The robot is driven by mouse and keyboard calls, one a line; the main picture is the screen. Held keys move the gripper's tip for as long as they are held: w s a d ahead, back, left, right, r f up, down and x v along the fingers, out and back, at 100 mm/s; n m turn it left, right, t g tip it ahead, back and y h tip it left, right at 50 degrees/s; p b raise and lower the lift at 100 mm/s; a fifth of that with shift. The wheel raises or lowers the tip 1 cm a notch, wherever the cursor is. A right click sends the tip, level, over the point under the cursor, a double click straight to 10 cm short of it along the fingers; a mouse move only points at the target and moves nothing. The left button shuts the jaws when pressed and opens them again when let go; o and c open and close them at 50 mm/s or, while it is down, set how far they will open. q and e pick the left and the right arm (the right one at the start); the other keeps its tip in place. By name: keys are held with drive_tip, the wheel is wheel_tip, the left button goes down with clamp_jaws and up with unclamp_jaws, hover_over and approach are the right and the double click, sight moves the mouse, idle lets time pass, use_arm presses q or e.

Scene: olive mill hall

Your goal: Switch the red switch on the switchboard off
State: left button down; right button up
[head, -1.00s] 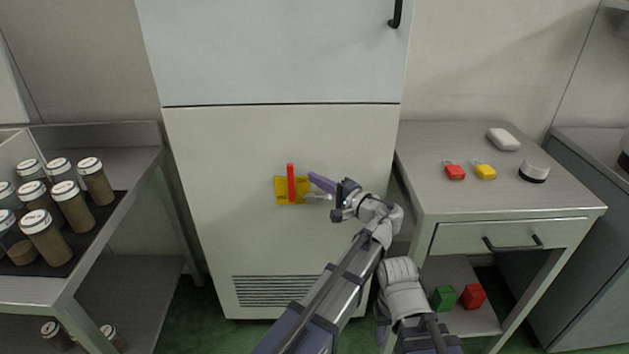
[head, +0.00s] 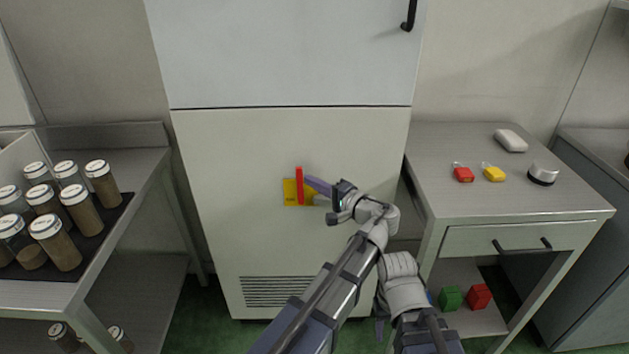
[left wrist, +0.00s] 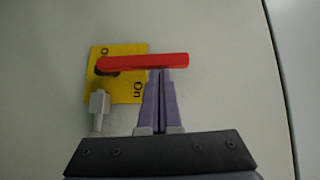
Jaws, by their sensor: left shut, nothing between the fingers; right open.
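The red switch (head: 299,186) is a bar standing upright on a yellow plate (head: 288,193) on the pale cabinet front. In the left wrist view the red bar (left wrist: 150,62) lies across the yellow plate (left wrist: 128,90), with "On" printed on the plate beside it. My left gripper (head: 308,182) is at the bar's right side; in the left wrist view its shut, empty fingertips (left wrist: 162,72) meet the bar's edge. A small grey peg (left wrist: 98,103) stands at the plate's edge. My right gripper (head: 381,328) hangs low, partly hidden by its own arm.
A rack with several jars (head: 62,205) stands at left. At right, a metal table (head: 440,190) holds a red padlock (head: 463,174), a yellow padlock (head: 494,174), a white block (head: 510,140) and a round knob-like thing (head: 542,173). Green (head: 451,298) and red (head: 479,296) blocks lie below.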

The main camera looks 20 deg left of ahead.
use_arm(q)
drive_tip(key=shift+s+a+f+n+g+h+p, duration=0.1)
drive_tip(key=shift+s+a+f+n+h+p, duration=0.45)
drive_tip(key=shift+a+n+h+p, duration=0.85)
drive_tip(key=shift+s+a+f+n+g+h+p, duration=0.1)
drive_tip(key=shift+s+a+f+n+h+p, duration=0.55)
drive_tip(key=shift+a+h+p, duration=1.25)
drive_tip(key=shift+s+a+f+n+g+h+p, duration=0.1)
drive_tip(key=shift+s+a+f+n+h+p, duration=0.4)
drive_tip(key=shift+a+n+h+p, duration=1.15)
drive_tip(key=shift+w+a+f+m, duration=0.1)
drive_tip(key=shift+a+f+m, duration=0.1)
drive_tip(key=shift+f+m, duration=0.1)
drive_tip(key=shift+r, duration=0.2)
